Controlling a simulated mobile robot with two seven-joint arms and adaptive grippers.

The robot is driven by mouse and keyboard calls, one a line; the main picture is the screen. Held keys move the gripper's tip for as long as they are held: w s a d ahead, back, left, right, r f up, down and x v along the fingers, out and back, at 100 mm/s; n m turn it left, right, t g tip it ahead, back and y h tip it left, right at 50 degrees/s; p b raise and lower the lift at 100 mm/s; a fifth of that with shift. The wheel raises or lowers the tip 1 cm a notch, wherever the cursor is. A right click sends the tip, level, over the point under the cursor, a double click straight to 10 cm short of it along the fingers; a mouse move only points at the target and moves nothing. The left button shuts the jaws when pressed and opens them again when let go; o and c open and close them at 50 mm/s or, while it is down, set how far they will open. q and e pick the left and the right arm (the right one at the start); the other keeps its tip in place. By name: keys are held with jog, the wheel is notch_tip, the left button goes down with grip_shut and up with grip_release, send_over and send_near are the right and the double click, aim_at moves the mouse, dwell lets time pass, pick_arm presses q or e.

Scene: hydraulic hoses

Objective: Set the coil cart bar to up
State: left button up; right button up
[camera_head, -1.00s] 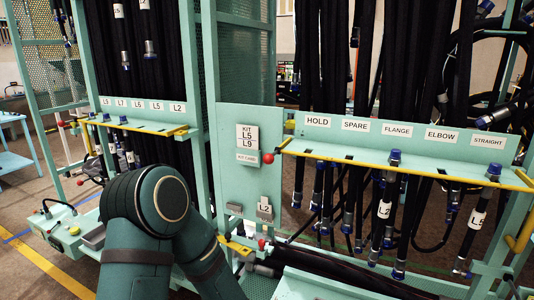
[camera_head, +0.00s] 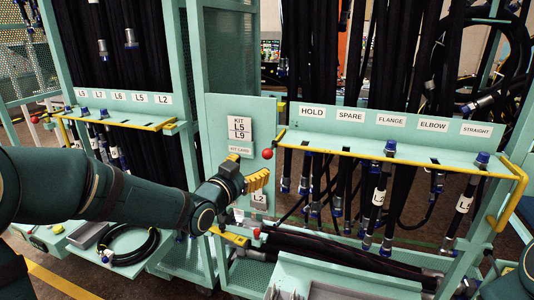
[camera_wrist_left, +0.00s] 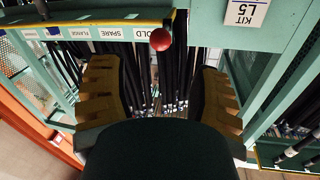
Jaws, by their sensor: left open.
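My left gripper (camera_head: 258,180), with yellow fingers, is open and empty in front of the teal centre panel, just below a red knob (camera_head: 267,154). In the left wrist view its fingers (camera_wrist_left: 158,85) are spread, with the red knob (camera_wrist_left: 160,39) beyond them and hoses in the background. This knob is at the left end of the long yellow bar (camera_head: 400,160) along the right rack. A shorter yellow bar (camera_head: 232,237) with a red knob (camera_head: 256,233) sits lower, under the gripper. I cannot tell which bar is the coil cart's. My right gripper is out of view.
The right rack's labelled shelf (camera_head: 430,143) holds hanging hoses. The left rack has a yellow bar (camera_head: 125,124). A coiled hose (camera_head: 130,246) lies on a low teal tray at lower left. A teal tray (camera_head: 345,280) stands at the front. The L2 tag (camera_head: 258,198) hangs below the gripper.

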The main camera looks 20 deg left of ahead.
aim_at(264, 156)
pick_arm(q)
jog(key=x, duration=0.9)
jog(key=shift+w, duration=0.25)
jog(key=shift+p, duration=0.3)
grip_shut()
